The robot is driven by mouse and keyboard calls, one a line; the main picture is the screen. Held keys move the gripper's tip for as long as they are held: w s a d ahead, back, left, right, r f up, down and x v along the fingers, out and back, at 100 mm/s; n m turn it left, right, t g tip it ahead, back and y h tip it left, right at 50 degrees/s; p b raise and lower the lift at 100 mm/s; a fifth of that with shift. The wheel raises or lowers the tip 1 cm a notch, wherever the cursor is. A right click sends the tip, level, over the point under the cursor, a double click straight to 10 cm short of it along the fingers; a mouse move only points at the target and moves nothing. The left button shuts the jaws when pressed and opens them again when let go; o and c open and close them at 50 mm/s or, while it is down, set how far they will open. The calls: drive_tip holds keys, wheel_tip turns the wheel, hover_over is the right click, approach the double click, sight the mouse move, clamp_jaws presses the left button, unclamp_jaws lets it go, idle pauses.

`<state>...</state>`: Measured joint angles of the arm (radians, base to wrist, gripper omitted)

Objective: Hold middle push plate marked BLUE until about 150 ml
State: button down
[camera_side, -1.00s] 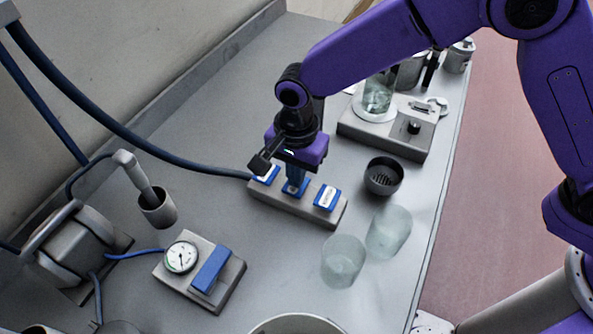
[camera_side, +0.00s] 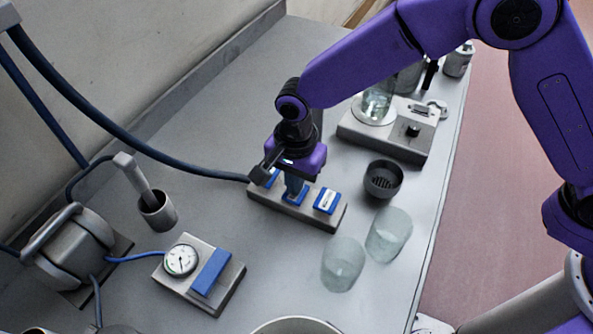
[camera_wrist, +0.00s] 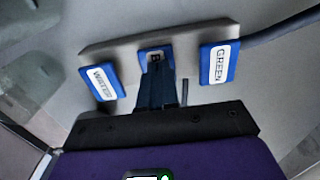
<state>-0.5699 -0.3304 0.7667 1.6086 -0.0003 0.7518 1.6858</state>
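A grey block (camera_side: 318,222) carries three blue push plates in a row. The middle plate (camera_side: 293,200) is mostly hidden by my gripper. In the wrist view only the start of its label, a "B", shows on the middle plate (camera_wrist: 155,57). The plate marked WATER (camera_wrist: 100,82) is on the left there and the one marked GREEN (camera_wrist: 219,64) on the right. My gripper (camera_side: 294,192) points down with its fingers together and empty. The fingertips (camera_wrist: 157,66) are at the middle plate, apparently touching it. I cannot tell how far it is pressed. No 150 ml level can be read.
A grey device with a beaker (camera_side: 376,104) is behind. A gauge box (camera_side: 181,260) is at front left. A thick blue hose (camera_side: 180,162) runs to the block.

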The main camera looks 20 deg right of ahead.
wheel_tip(320, 180, up, 14)
idle(0.6)
idle(1.8)
drive_tip(key=shift+w+r, duration=0.1)
drive_tip(key=shift+r, duration=0.75)
wheel_tip(320, 180, down, 14)
idle(0.4)
